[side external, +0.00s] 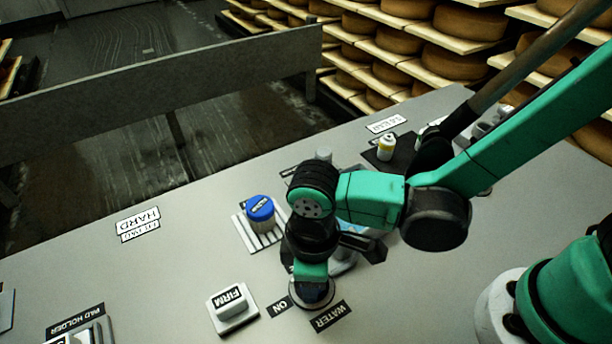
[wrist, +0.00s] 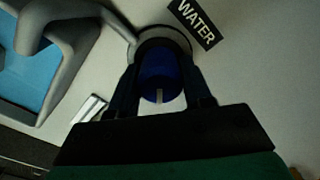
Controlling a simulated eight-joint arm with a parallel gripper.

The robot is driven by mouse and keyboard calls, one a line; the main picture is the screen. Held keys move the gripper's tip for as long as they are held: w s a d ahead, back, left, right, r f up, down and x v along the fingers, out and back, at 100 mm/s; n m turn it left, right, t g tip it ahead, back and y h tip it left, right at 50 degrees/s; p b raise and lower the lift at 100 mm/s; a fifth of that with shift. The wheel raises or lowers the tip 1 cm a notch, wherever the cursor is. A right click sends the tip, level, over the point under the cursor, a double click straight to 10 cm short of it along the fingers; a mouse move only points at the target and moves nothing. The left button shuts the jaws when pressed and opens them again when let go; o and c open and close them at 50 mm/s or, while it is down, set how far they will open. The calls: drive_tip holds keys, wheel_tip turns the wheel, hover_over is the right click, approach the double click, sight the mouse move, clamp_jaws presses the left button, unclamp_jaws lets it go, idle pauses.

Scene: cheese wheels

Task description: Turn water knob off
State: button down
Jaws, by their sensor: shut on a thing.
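The water knob is a dark blue round knob on a grey round base. In the wrist view the knob (wrist: 158,80) sits between my two fingers, with a pale mark on its near side. My gripper (wrist: 162,88) is shut on it from above. In the side external view my gripper (side external: 312,290) points down over the knob's grey base (side external: 312,303), and my fingers mostly hide the knob. The WATER label (side external: 331,316) lies beside the base, and the ON label (side external: 280,306) lies to its left. The WATER label also shows in the wrist view (wrist: 196,22).
A blue-lidded jar (side external: 260,212) stands on a striped rack behind my gripper. A FIRM button block (side external: 231,305) sits to the left. A grey fixture with a blue basin (wrist: 40,70) is close beside the knob.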

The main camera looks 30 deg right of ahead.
drive_tip(key=m, duration=0.4)
drive_tip(key=shift+m, duration=2.2)
drive_tip(key=shift+c, duration=1.8)
unclamp_jaws()
drive_tip(key=shift+r, duration=2.8)
